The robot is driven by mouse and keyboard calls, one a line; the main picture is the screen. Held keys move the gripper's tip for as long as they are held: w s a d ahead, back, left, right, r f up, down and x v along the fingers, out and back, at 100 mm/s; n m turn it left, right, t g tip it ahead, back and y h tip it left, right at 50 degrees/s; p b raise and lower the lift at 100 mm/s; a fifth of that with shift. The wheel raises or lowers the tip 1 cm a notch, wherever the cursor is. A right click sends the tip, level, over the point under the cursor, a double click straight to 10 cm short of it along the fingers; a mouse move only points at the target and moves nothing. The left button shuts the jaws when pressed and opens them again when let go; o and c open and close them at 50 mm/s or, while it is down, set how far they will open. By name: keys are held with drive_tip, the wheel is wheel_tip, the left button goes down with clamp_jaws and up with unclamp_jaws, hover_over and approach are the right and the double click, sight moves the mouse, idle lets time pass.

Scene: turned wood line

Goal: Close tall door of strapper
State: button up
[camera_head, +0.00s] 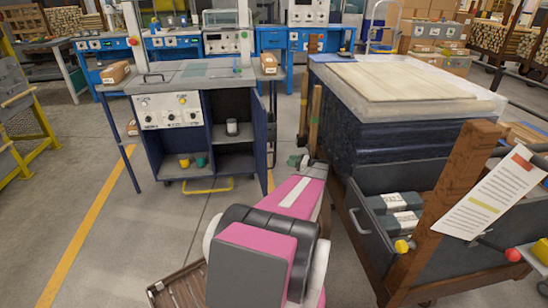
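The strapper (170,112) is a dark blue cabinet with a grey top and a white control panel, standing left of centre. Its tall door (272,125) looks like the narrow dark panel at the cabinet's right side, swung outward and seen nearly edge-on. The tall compartment (235,105) is open to view, with a grey cup-like item on its shelf. My pink arm reaches forward from the bottom. Contact and finger opening cannot be made out.
A yellow handle (207,187) sticks out low in front of the cabinet. A large dark-wrapped pallet load (400,140) and a wooden-posted cart (455,220) stand close on the right. A slatted wooden item (178,287) lies at lower left. Floor (130,235) at left is clear.

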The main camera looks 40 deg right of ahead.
hover_over(274, 166)
drive_tip(key=shift+w+d, duration=0.15)
drive_tip(key=shift+w, duration=0.2)
clamp_jaws()
